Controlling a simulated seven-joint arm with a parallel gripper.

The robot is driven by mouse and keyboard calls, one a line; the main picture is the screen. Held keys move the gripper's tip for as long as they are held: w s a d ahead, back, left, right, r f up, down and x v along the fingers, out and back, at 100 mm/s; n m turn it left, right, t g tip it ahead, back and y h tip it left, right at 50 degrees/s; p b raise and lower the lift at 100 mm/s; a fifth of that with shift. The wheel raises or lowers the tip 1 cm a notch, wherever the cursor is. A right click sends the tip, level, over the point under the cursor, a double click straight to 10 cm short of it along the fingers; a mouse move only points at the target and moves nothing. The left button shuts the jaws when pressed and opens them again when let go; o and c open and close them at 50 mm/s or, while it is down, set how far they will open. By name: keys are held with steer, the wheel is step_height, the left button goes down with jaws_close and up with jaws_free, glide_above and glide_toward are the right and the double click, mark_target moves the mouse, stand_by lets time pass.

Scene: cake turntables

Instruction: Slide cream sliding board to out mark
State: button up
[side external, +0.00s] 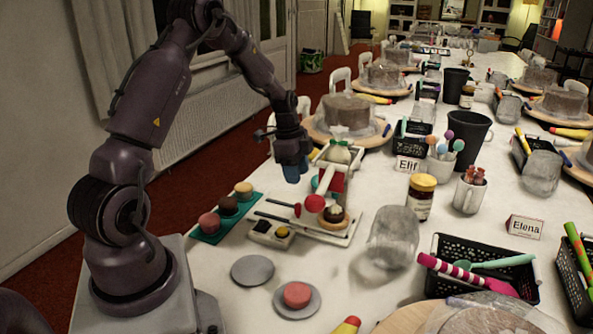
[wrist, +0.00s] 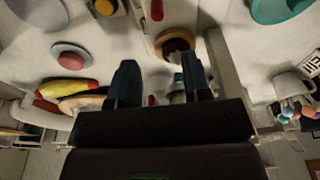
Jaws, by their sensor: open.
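A cream board assembly (side external: 343,238) lies on the white table in front of my arm, with pale rails, red round knobs (side external: 314,203) and a round brown-rimmed piece with a dark centre (side external: 334,214) on it. Which part is the sliding board, and where its out mark is, I cannot tell. My gripper (side external: 292,176) is open, pointing down above the near left side of the assembly, apart from the knobs. In the wrist view its two dark fingers (wrist: 160,78) spread with the brown-rimmed piece (wrist: 173,42) and a pale rail (wrist: 222,60) just beyond them.
A teal tray (side external: 213,230) with several round cakes lies left of the assembly. A grey plate with a pink cake (side external: 297,295) and an empty grey disc (side external: 252,270) lie in front. A glass jar (side external: 392,238), brown jar (side external: 420,197) and black basket (side external: 480,250) stand right.

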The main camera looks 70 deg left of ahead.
mark_target(297, 203)
step_height(297, 203, down, 10)
steer(key=shift+r, duration=0.2)
steer(key=shift+c, duration=0.3)
steer(key=shift+r, duration=0.1)
steer(key=c, duration=0.7)
steer(key=shift+s+a+r, duration=0.1)
steer(key=shift+s+a, duration=4.15)
steer(key=shift+a, duration=0.05)
steer(key=shift+s+a, duration=0.1)
steer(key=o, duration=0.5)
steer(key=shift+o, duration=1.3)
steer(key=shift+d, duration=0.2)
